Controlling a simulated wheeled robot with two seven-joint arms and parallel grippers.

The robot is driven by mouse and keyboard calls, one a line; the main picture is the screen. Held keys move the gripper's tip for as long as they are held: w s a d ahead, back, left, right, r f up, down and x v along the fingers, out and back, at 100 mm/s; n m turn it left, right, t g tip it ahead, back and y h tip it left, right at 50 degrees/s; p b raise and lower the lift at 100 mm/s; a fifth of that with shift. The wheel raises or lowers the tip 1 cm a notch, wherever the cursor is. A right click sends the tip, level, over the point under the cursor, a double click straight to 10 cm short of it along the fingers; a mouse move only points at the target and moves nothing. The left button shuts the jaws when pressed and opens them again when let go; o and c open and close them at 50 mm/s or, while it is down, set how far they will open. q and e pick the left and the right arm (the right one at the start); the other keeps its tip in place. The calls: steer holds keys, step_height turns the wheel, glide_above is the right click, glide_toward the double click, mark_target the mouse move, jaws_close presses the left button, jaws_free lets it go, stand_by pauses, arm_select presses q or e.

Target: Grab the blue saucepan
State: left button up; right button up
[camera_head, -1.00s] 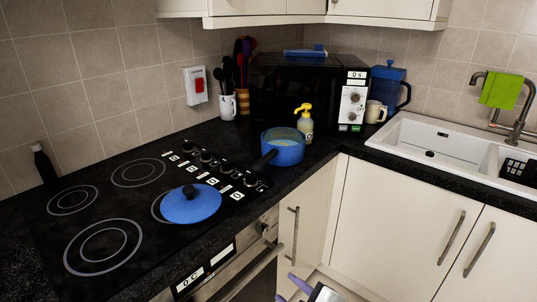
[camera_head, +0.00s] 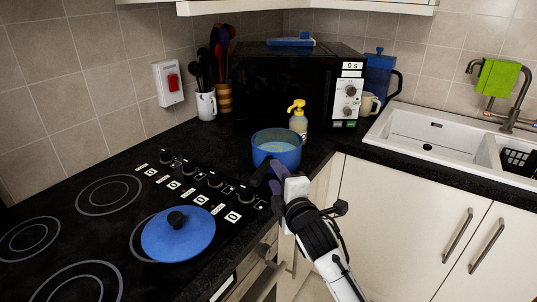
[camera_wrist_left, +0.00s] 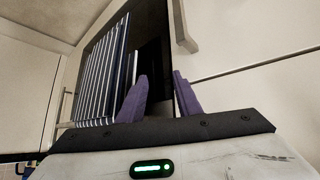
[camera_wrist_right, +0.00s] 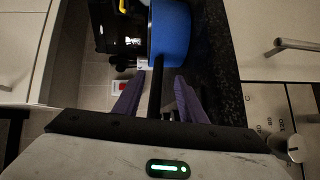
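The blue saucepan (camera_head: 279,157) stands on the black worktop beside the hob, with pale contents inside. Its blue side also shows at the top of the right wrist view (camera_wrist_right: 171,32). My right gripper (camera_head: 268,177) is at the near side of the saucepan, over its handle. In the right wrist view its purple fingers are apart, with the black handle (camera_wrist_right: 155,88) between them and gaps visible.
A blue lid (camera_head: 178,236) lies on the hob (camera_head: 110,225) at the left. A soap bottle (camera_head: 298,122) and a black microwave (camera_head: 285,90) stand behind the saucepan. A white sink (camera_head: 410,128) is at the right. Cupboard doors (camera_head: 395,210) front the worktop.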

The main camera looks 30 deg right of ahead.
steer(key=x, duration=0.8)
steer(key=shift+d+r+p, duration=0.2)
steer(key=shift+p, duration=0.1)
steer(key=c, duration=0.9)
steer(key=shift+f, duration=0.1)
jaws_close()
steer(key=shift+s, duration=0.1)
steer(key=shift+r, duration=0.3)
